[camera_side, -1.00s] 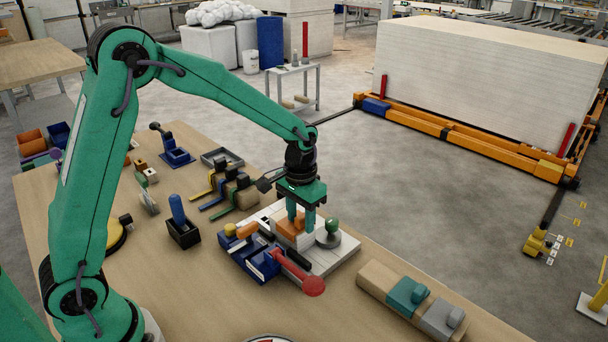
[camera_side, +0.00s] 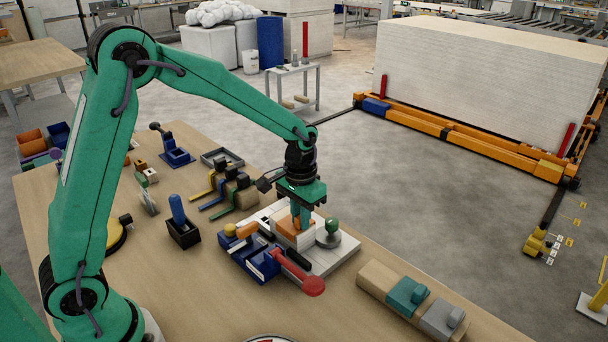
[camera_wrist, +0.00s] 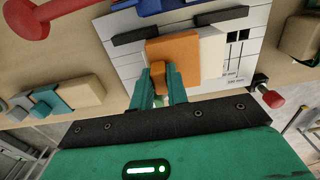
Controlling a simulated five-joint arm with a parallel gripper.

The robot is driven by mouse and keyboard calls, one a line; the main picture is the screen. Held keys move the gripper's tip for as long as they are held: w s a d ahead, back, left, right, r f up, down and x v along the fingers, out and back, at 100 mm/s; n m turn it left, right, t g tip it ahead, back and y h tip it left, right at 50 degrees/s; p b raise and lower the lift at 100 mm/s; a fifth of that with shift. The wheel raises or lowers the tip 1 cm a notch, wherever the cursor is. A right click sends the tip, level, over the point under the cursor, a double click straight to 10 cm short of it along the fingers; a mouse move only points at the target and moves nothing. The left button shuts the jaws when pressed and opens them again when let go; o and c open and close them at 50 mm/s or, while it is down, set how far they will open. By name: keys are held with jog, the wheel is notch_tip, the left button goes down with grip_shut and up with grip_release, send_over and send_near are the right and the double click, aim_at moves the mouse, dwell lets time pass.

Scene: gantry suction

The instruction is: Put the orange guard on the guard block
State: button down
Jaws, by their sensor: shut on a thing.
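The orange guard (camera_side: 287,229) sits over a cream block on the white plate (camera_side: 340,253). In the wrist view the orange guard (camera_wrist: 180,55) shows as a flat cap with a raised grip. My gripper (camera_side: 301,222) is shut on that grip from above; the wrist view shows the fingers (camera_wrist: 160,88) on both sides of it. The long tan block at the front right, which looks like the guard block (camera_side: 376,279), carries a teal cap (camera_side: 407,297) and a grey cap (camera_side: 441,320). Its left end is bare.
A blue fixture (camera_side: 244,264) with a red-knobbed lever (camera_side: 312,286) stands just left and in front of my gripper. A green-knobbed piece (camera_side: 332,228) is close on the right. Bare table lies between the white plate and the tan block.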

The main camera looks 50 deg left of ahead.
jog(key=shift+r, duration=0.15)
jog(key=shift+r, duration=0.55)
jog(key=r, duration=0.3)
jog(key=shift+s+d+r, duration=0.1)
jog(key=shift+d, duration=0.15)
jog(key=s+d+r, duration=0.6)
jog(key=d, duration=0.3)
jog(key=shift+s+r, duration=0.25)
jog(key=shift+w+d, duration=0.1)
jog(key=shift+w, duration=0.05)
jog(key=w+d+f, duration=0.6)
jog(key=w+d, duration=0.4)
jog(key=w, duration=0.1)
jog(key=shift+w+d+f, duration=0.15)
jog(key=shift+w+d, duration=0.05)
jog(key=shift+d, duration=0.2)
jog(key=shift+f, duration=0.25)
